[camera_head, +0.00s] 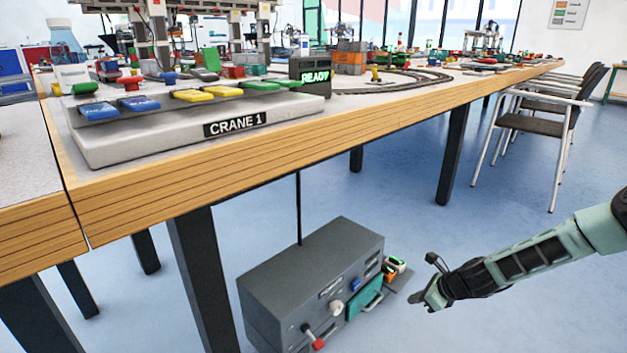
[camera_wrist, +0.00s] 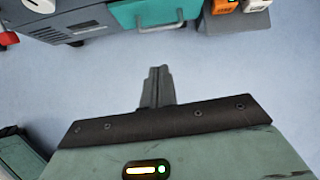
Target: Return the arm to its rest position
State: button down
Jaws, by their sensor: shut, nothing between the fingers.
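My gripper (camera_head: 426,298) hangs at the lower right in the head view, in the air beside the grey cabinet under the table. In the wrist view my gripper (camera_wrist: 158,75) shows its fingers together over bare blue floor, shut and empty. My arm reaches in from the right edge, sloping down to the left. A gap of floor shows between the fingertips and the teal drawer (camera_wrist: 152,14) in the wrist view.
The grey cabinet (camera_head: 318,262) stands left of my gripper, with small orange and white items at its right side. The table (camera_head: 300,140) with the CRANE 1 panel (camera_head: 130,148) is above left. Chairs (camera_head: 540,122) stand at the right; open floor lies between.

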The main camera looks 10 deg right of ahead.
jog(key=s+a+r+n+g+p, duration=0.25)
jog(key=s+a+r+n, duration=0.35)
jog(key=a+r+n, duration=0.4)
jog(key=s+a+r+n+g+p, duration=0.1)
jog(key=s+a+r+n+g, duration=0.2)
jog(key=s+a+r+n, duration=0.55)
jog(key=s+a+r+n+h+p, duration=0.2)
jog(key=s+r+n, duration=0.6)
jog(key=s+r, duration=0.3)
jog(key=s+a+r+n+h+p, duration=0.2)
jog(key=s+r+n+h, duration=0.1)
jog(key=s+r+n, duration=0.7)
notch_tip(320, 180, up, 38)
jog(key=m+p, duration=0.1)
jog(key=p, duration=3.6)
jog(key=shift+s, duration=0.3)
jog(key=shift+d+m, duration=0.1)
jog(key=shift+m, duration=0.15)
